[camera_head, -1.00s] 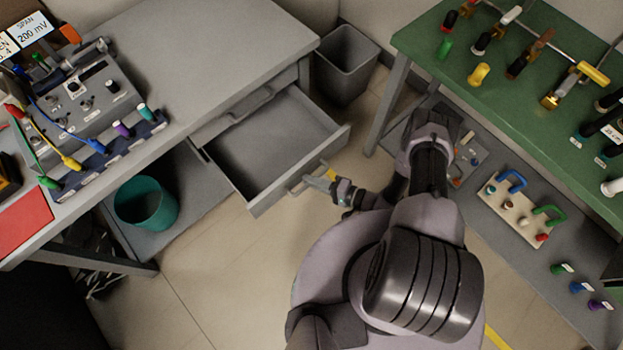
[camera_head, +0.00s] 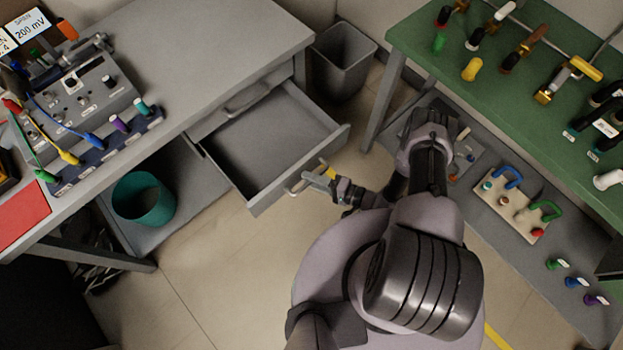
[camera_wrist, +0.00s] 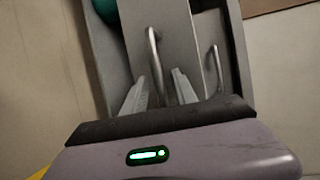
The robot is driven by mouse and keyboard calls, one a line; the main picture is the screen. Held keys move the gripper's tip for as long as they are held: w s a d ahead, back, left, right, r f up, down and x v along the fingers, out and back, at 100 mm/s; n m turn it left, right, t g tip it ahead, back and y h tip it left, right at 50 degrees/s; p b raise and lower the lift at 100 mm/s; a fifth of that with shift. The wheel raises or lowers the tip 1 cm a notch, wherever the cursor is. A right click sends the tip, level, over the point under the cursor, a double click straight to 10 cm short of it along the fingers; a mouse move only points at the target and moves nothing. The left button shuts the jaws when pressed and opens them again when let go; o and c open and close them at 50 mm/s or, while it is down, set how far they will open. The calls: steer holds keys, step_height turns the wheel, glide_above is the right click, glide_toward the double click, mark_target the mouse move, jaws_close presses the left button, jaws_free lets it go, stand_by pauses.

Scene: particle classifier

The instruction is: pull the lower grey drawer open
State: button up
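The lower grey drawer (camera_head: 262,147) stands pulled well out from under the grey bench, and its inside is empty. Its bar handle (camera_head: 296,188) is on the front panel; in the wrist view the handle (camera_wrist: 153,50) runs upright on the panel. My gripper (camera_head: 318,178) is at the handle, just outside the drawer front. In the wrist view my gripper (camera_wrist: 158,88) has its two fingers apart, one on each side of the handle, with gaps visible. The upper drawer, with its own handle (camera_head: 246,101), is shut.
A grey bin (camera_head: 343,60) stands beyond the drawer. A teal bin (camera_head: 143,198) sits on the shelf under the grey bench (camera_head: 215,45). A green bench (camera_head: 440,62) with tools is on the right. Floor between the benches is partly free.

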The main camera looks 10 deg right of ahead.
steer(key=p+v, duration=0.3)
steer(key=v, duration=1.4)
steer(key=shift+d, duration=0.2)
steer(key=shift+r, duration=0.1)
